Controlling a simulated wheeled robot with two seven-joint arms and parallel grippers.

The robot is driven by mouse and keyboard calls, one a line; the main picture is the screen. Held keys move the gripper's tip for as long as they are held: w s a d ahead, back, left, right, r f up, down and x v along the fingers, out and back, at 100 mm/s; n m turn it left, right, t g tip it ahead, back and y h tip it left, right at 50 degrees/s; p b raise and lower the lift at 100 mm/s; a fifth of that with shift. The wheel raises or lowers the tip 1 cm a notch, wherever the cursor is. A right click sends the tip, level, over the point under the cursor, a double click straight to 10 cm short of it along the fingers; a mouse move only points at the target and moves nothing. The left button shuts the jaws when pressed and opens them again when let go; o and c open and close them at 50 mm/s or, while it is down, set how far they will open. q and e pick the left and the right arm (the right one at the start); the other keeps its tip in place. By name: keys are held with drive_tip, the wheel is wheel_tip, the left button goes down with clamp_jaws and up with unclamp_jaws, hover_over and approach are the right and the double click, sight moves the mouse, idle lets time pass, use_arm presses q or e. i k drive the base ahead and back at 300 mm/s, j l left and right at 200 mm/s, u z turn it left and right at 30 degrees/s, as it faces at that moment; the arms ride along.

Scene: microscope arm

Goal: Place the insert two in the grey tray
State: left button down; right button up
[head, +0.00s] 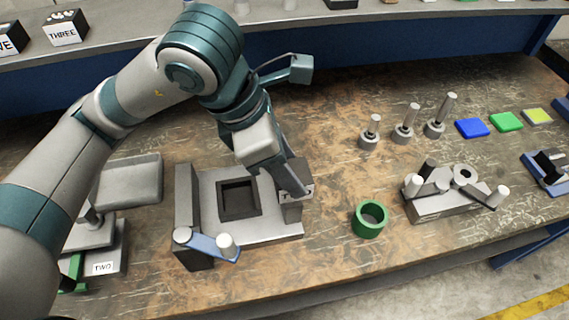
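My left gripper (297,182) points down at the right side of a grey fixture with a square dark recess. Its dark fingers are at a small grey block (291,212) with a partly covered white label; only a "T" seems readable. I cannot tell whether the fingers are closed on this block or whether it is separate from the fixture. A label reading "TWO" (103,267) is on a grey stand at the lower left, partly behind my arm. A shallow grey tray (130,182) is left of the fixture. My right gripper is not in view.
The fixture (207,200) carries a blue clamp lever (212,246) at its front. A green ring (369,219), a grey clamp device (450,200), several pegs and coloured squares are on the right. A black box marked "THREE" (65,30) is on the back shelf.

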sight(129, 185)
drive_tip(key=j+u, duration=0.15)
drive_tip(key=j, duration=1.7)
